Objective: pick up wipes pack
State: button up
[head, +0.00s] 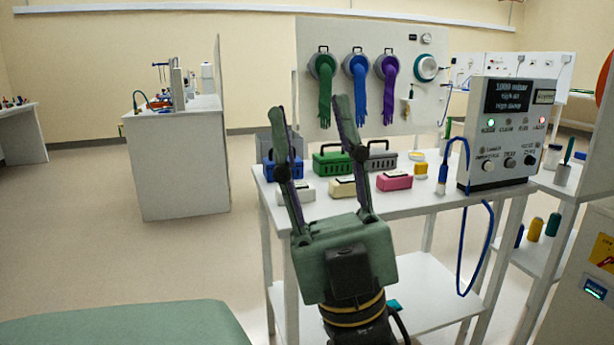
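Three small packs stand in a row near the front of the white table (450,198). One is white (304,192), one is cream (344,188) and one is pink (394,180). Any of them could be the wipes pack; I cannot read a label. My gripper (311,112) is raised in front of the table, fingers pointing up and spread wide. It is open and nothing shows between its fingers. The fingers cover parts of the table's left side and the packs' surroundings.
Blue (289,170), green (332,160) and grey (381,156) baskets stand behind the packs. A control box (499,130) with a blue hose (463,148) stands at the table's right. A glove panel (430,105) rises behind. Floor at left (85,230) is clear.

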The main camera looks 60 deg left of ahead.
aim_at(343, 187)
jog(key=i+j+u, duration=0.1)
jog(key=u, duration=1.4)
